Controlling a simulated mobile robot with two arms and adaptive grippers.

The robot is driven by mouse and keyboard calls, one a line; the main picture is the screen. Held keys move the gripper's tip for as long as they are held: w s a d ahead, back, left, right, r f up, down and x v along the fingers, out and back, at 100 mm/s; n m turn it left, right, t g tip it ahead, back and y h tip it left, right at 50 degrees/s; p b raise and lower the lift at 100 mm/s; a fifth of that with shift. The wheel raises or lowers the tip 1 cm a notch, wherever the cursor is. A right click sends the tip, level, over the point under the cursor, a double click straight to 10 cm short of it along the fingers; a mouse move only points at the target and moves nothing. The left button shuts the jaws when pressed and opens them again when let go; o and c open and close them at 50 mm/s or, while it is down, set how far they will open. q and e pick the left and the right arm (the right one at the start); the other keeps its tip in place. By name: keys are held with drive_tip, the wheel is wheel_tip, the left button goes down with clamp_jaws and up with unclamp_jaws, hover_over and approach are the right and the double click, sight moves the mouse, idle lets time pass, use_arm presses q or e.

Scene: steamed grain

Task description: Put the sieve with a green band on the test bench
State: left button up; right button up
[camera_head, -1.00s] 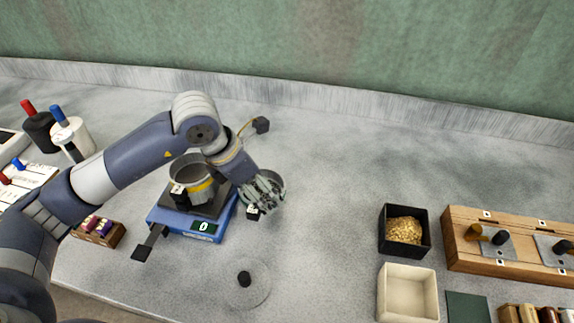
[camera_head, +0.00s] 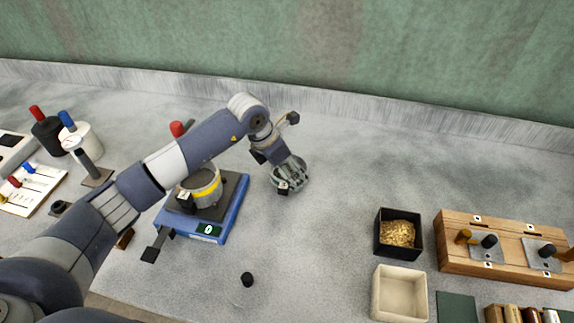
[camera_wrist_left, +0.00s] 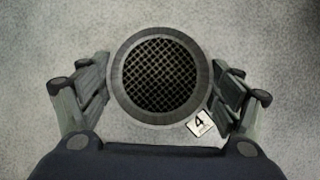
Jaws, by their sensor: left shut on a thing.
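My left gripper (camera_head: 288,172) is shut on a round metal sieve (camera_head: 291,185), right of the blue scale. In the left wrist view the sieve (camera_wrist_left: 160,118) is seen from above with dark mesh inside, between the two fingers of my gripper (camera_wrist_left: 163,90). A white tag (camera_wrist_left: 201,123) marked 4 sticks out at its lower right. The colour of its band is hidden by the fingers. Another sieve, with a yellow band (camera_head: 205,189), stands on the scale (camera_head: 208,231), which reads 0. I cannot tell which surface is the test bench. My right gripper is not in view.
A black box of grain (camera_head: 398,233), a cream tray (camera_head: 400,293) and a wooden rack (camera_head: 505,248) stand at the right. A black knob (camera_head: 247,279) is at the front. The grey counter (camera_head: 340,210) is clear between the held sieve and the boxes.

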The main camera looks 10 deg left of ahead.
use_arm(q)
drive_tip(key=shift+f, duration=0.3)
drive_tip(key=o, duration=1.1)
drive_tip(key=shift+r, duration=0.1)
drive_tip(key=shift+r, duration=0.1)
drive_tip(key=shift+a+r, duration=0.15)
drive_tip(key=shift+r, duration=0.15)
drive_tip(key=b+v, duration=0.3)
drive_tip(key=v, duration=0.8)
drive_tip(key=shift+s+r, duration=0.1)
drive_tip(key=shift+r, duration=0.05)
